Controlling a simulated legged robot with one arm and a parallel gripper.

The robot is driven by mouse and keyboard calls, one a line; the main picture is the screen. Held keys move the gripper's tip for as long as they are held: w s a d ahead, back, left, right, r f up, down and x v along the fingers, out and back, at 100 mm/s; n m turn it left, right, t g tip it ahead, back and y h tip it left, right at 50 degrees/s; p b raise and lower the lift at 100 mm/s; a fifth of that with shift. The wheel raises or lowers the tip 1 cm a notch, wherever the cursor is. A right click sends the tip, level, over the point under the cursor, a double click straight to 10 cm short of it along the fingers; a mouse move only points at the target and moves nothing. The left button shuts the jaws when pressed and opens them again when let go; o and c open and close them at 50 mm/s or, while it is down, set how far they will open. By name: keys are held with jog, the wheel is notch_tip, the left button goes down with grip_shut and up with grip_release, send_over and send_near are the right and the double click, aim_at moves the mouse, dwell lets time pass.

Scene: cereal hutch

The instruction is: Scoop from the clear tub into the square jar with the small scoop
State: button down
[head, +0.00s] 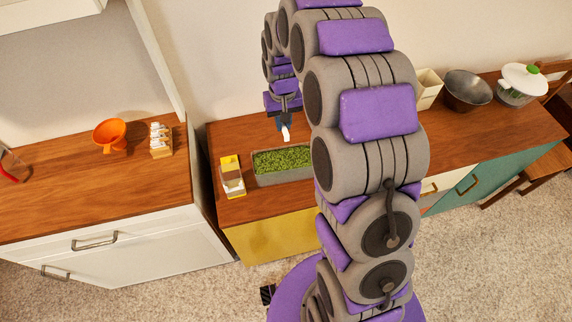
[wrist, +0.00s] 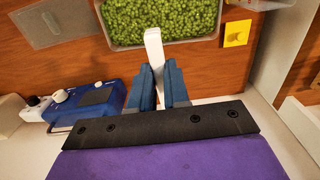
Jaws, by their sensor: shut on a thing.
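My gripper (head: 284,122) is shut on the white handle of the small scoop (head: 286,135), above the back edge of the clear tub (head: 256,180). In the wrist view my gripper's blue fingers (wrist: 159,92) pinch the white scoop (wrist: 153,44), which reaches over the tub's rim (wrist: 200,38). The tub is full of small green pieces. I cannot tell whether the scoop touches them or holds any. The square jar (head: 233,184) stands left of the tub in the head view, with a yellow lid-like square (head: 229,162) behind it; that square also shows in the wrist view (wrist: 237,33).
A blue appliance (wrist: 90,100) and a flat translucent panel (wrist: 47,22) lie left in the wrist view. An orange bowl (head: 110,134) and a small rack (head: 160,140) stand on the left counter. A dark bowl (head: 467,90) and white-lidded pot (head: 522,84) stand far right.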

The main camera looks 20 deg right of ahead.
jog(key=s+d+n+h+p, duration=0.1)
jog(key=d+n+h+p, duration=0.1)
jog(key=n+p, duration=0.3)
jog(key=s+d+f+n+h+p, duration=0.1)
jog(key=d+n+p, duration=0.3)
jog(key=n, duration=0.8)
jog(key=shift+s+d+f+h+p, duration=0.25)
jog(key=shift+s+h+p, duration=0.55)
jog(key=shift+p, duration=0.4)
jog(key=b, duration=0.2)
jog(key=a+h+b, duration=0.1)
jog(key=shift+w+a+f+h+b, duration=0.1)
jog(key=shift+a+f+h+b, duration=0.05)
jog(key=shift+f+h+b, duration=0.2)
jog(key=shift+f+b, duration=0.15)
jog(key=shift+b, duration=0.35)
